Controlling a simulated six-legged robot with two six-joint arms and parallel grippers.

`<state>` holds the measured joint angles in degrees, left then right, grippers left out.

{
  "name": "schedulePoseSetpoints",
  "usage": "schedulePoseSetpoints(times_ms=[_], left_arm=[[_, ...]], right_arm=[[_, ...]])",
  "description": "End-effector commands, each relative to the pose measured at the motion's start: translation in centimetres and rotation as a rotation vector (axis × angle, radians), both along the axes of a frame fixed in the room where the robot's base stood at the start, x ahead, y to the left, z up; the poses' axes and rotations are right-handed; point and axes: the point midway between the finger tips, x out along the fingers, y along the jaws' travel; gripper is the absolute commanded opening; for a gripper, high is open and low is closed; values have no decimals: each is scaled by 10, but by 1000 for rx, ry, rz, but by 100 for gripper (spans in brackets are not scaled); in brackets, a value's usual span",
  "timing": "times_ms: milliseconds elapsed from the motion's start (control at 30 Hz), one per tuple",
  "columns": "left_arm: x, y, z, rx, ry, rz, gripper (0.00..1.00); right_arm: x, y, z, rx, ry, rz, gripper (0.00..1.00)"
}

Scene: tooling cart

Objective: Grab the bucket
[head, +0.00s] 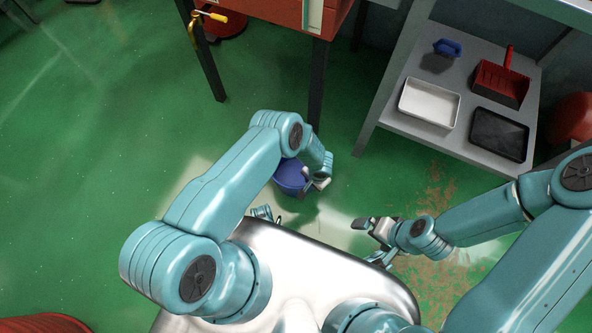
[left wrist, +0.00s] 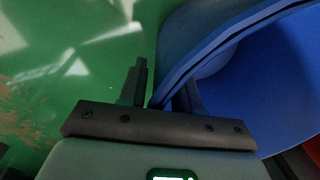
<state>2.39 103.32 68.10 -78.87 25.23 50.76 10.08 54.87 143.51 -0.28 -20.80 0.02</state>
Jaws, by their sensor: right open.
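The blue bucket (head: 289,177) stands on the green floor in front of me, partly hidden by my left arm in the head view. My left gripper (head: 314,185) is at the bucket's right side. In the left wrist view the bucket (left wrist: 270,75) fills the right side, and my left gripper (left wrist: 162,92) has its fingers on either side of the bucket's wall. Whether both fingers press on the wall is not clear. My right gripper (head: 372,242) is open and empty, low and to the right, apart from the bucket.
A grey shelf cart (head: 395,118) at the right holds a white tray (head: 429,102), a black tray (head: 499,135), a red dustpan (head: 502,83) and a small blue object (head: 447,47). A red cabinet (head: 270,12) on dark legs stands behind the bucket.

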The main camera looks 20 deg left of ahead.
Motion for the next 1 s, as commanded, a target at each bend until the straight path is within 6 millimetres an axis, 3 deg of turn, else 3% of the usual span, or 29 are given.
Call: schedulePoseSetpoints(times_ms=[67,100,167,1000], left_arm=[[0,0,1,0,0,0,30],[0,0,1,0,0,0,16],[0,0,1,0,0,0,0],[0,0,1,0,0,0,0]], right_arm=[[0,0,1,0,0,0,100],[0,0,1,0,0,0,100],[0,0,1,0,0,0,100],[0,0,0,0,0,0,100]])
